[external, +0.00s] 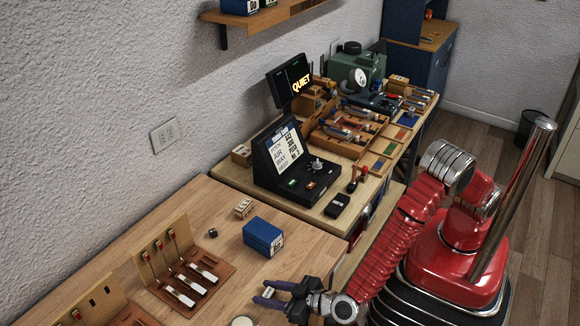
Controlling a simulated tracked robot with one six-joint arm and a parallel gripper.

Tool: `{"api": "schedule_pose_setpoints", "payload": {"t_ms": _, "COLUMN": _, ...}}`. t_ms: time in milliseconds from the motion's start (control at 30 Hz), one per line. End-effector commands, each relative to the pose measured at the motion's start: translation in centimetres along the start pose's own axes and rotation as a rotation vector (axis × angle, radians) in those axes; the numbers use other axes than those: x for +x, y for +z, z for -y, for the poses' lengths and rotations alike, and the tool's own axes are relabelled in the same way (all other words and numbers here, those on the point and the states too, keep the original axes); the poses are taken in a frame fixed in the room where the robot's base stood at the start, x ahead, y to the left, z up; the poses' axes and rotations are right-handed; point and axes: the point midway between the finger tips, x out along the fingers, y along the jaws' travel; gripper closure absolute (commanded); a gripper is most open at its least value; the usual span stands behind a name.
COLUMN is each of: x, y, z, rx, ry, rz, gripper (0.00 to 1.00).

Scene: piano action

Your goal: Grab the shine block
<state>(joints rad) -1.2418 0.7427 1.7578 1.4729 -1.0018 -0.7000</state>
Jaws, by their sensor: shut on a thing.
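My gripper (267,294) is low over the front of the near wooden table, its two dark fingers pointing left. It is shut on a small pale block (268,292), of which only a little shows between the fingers. No label can be read on it, so I cannot confirm that it is the shine block. Whether it touches the table cannot be told.
A blue box (263,237), a small wooden block (243,207) and a black cube (213,232) stand behind my gripper. A wooden rack with levers (180,265) is to the left. A round pale disc (242,321) lies close in front.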

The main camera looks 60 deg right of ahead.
Motion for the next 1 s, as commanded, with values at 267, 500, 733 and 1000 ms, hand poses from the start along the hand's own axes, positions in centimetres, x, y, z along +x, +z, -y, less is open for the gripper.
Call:
{"api": "schedule_pose_setpoints", "payload": {"t_ms": 267, "x": -0.2, "y": -0.5, "z": 0.0, "rx": 0.002, "ry": -0.001, "rz": -0.001, "gripper": 0.83}}
{"api": "schedule_pose_setpoints", "payload": {"t_ms": 500, "x": -1.3, "y": -3.1, "z": 0.1, "rx": 0.003, "ry": -0.001, "rz": -0.001, "gripper": 0.83}}
{"api": "schedule_pose_setpoints", "payload": {"t_ms": 733, "x": -2.9, "y": -6.9, "z": 0.0, "rx": 0.004, "ry": -0.001, "rz": -0.001, "gripper": 0.83}}
{"api": "schedule_pose_setpoints", "payload": {"t_ms": 1000, "x": -3.8, "y": -9.2, "z": 0.0, "rx": 0.001, "ry": 0.000, "rz": 0.000, "gripper": 0.83}}
